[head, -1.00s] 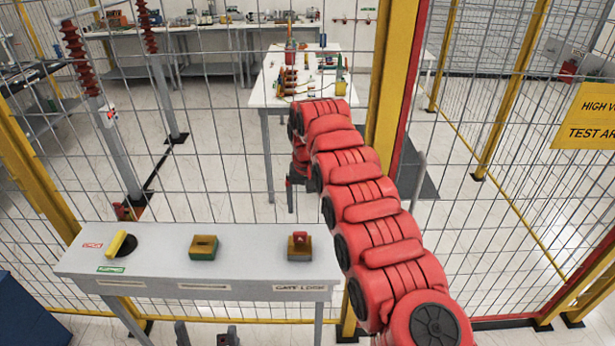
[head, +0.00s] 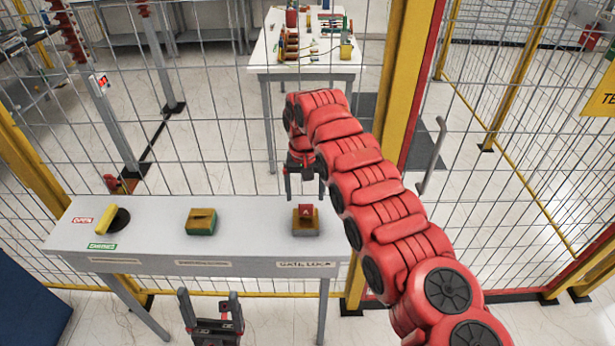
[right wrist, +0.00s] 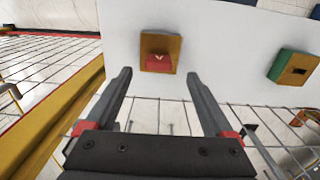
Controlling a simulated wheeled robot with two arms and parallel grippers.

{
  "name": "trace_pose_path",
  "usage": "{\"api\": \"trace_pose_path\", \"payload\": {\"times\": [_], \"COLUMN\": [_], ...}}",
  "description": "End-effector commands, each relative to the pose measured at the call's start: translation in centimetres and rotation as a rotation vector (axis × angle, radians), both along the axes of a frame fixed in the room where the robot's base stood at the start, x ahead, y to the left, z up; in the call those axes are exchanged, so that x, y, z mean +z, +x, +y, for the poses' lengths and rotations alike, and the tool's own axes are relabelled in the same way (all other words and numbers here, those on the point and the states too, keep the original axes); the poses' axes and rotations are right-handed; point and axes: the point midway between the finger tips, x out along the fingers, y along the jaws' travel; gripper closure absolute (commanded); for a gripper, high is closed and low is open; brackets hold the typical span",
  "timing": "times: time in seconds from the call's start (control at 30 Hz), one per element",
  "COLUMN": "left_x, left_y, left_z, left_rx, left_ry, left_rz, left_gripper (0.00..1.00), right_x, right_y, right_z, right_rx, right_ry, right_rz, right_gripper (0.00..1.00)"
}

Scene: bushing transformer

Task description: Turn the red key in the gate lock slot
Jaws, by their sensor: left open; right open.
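The red key (head: 306,211) stands in the gate lock slot (head: 306,229), a yellow-brown block at the right end of the grey panel. In the right wrist view the red key (right wrist: 158,62) shows on its block (right wrist: 161,43), ahead of and between my open fingers. My right gripper (head: 305,197) is open, pointing down just above and behind the key; it also shows in the right wrist view (right wrist: 160,80). It does not visibly hold the key. My left gripper (head: 211,294) is open and empty, low in front of the panel.
The grey panel (head: 160,247) also bears a green and yellow slot block (head: 201,221) and a yellow handle (head: 106,219) at its left end. The mesh fence and a yellow post (head: 396,100) stand behind. A white table (head: 265,60) with equipment is beyond the fence.

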Motion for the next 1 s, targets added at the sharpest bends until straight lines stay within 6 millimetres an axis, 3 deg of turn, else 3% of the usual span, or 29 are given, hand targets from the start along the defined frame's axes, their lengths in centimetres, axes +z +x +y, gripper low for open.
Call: {"api": "trace_pose_path", "payload": {"times": [0.13,0.3,0.73,1.0], "left_x": [1.5,1.4,1.4,1.4], "left_y": [0.0,0.0,0.0,0.0], "left_z": [0.0,0.0,0.0,0.0], "left_rx": [0.000,0.000,0.000,0.000], "left_ry": [0.000,0.000,0.000,0.000], "left_rz": [0.000,0.000,0.001,0.000], "left_gripper": [0.13,0.13,0.13,0.13], "right_x": [-2.6,-5.0,-6.1,-6.1], "right_y": [-0.1,0.0,0.0,0.0], "right_z": [0.0,0.0,-0.2,-0.1], "right_rx": [-0.002,-0.001,-0.002,-0.002], "right_ry": [0.000,0.001,-0.001,0.000], "right_rz": [0.006,-0.001,-0.001,-0.001], "right_gripper": [0.12,0.12,0.12,0.59]}}
